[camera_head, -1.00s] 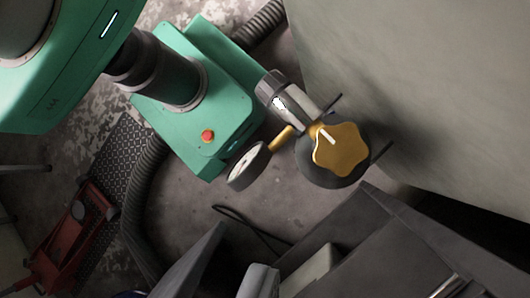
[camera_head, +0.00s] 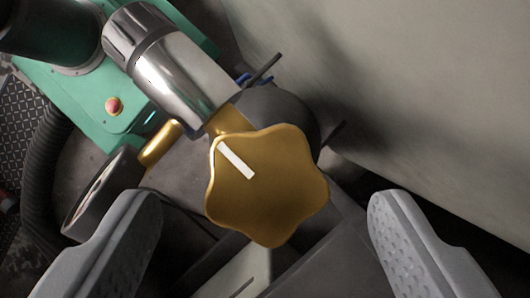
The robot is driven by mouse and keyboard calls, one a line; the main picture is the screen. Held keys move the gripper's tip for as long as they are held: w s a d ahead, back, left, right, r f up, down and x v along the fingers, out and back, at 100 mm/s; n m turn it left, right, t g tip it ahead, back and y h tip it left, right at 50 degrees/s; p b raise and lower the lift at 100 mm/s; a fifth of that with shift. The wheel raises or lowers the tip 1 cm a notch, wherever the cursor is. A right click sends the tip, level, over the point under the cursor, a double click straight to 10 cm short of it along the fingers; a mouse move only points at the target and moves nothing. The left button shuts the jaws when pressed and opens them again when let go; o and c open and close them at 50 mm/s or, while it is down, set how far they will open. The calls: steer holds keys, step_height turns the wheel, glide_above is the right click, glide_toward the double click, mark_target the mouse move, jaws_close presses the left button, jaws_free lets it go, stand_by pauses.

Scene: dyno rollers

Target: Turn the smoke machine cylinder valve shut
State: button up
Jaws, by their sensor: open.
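The cylinder valve's gold star-shaped handwheel (camera_head: 268,190) fills the middle of the view, with a white mark (camera_head: 236,159) on its upper left. It sits on top of a dark grey cylinder (camera_head: 285,115). A chrome fitting (camera_head: 180,75) and a pressure gauge (camera_head: 97,192) on a brass stem join the valve at the left. My gripper (camera_head: 260,222) is open, its two grey fingers apart to the lower left and lower right of the handwheel. Nothing is between the fingertips that they touch.
A green machine (camera_head: 95,110) with a red button stands at the upper left. A ribbed black hose (camera_head: 45,160) runs down the left side. A large grey surface (camera_head: 430,90) takes up the right, close beside the cylinder.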

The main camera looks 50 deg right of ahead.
steer(key=shift+s+a+f, duration=0.25)
steer(key=shift+f, duration=0.4)
steer(key=c, duration=1)
